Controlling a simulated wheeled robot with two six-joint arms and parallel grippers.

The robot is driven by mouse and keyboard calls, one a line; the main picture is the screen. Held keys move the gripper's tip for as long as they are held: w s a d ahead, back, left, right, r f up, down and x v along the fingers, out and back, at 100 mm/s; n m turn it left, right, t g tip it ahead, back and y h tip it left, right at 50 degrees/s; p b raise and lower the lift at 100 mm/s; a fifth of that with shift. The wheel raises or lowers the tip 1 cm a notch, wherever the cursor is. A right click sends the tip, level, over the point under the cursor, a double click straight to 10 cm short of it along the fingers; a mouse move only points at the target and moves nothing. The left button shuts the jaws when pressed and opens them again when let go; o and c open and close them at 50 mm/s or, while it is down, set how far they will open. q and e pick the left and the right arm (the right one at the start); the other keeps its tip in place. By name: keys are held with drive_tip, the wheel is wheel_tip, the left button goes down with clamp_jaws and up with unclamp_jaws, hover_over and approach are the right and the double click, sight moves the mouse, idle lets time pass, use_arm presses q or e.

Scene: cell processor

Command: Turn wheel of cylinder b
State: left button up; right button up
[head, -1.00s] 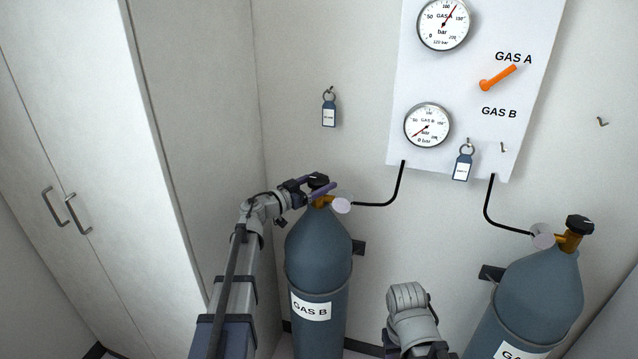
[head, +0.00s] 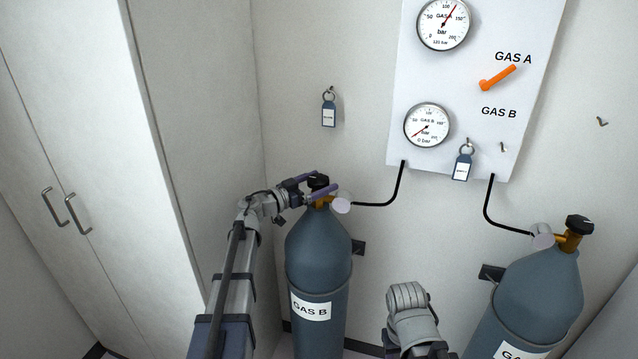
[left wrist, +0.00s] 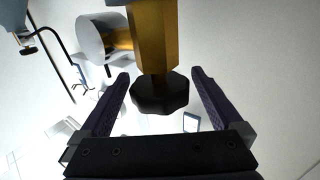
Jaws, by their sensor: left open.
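The left cylinder (head: 318,250) is blue-grey, stands upright and is labelled GAS B. Its black wheel (head: 318,181) sits on top of a brass valve (head: 321,201). My left gripper (head: 320,186) is at this wheel, its purple fingers on either side of it. In the left wrist view the black wheel (left wrist: 160,94) lies between the two open fingers (left wrist: 160,85), with a visible gap on each side. The brass valve body (left wrist: 154,38) shows above it there. My right gripper is not in view; only part of that arm shows at the bottom.
A second cylinder (head: 530,295) with a black wheel (head: 579,225) stands at the right. The wall panel (head: 470,90) carries two gauges, an orange lever (head: 497,79) and a tag (head: 462,164). Another tag (head: 329,113) hangs on the wall. A cabinet (head: 100,150) is at the left.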

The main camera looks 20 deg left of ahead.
sight(309, 187)
use_arm(q)
drive_tip(key=v, duration=0.8)
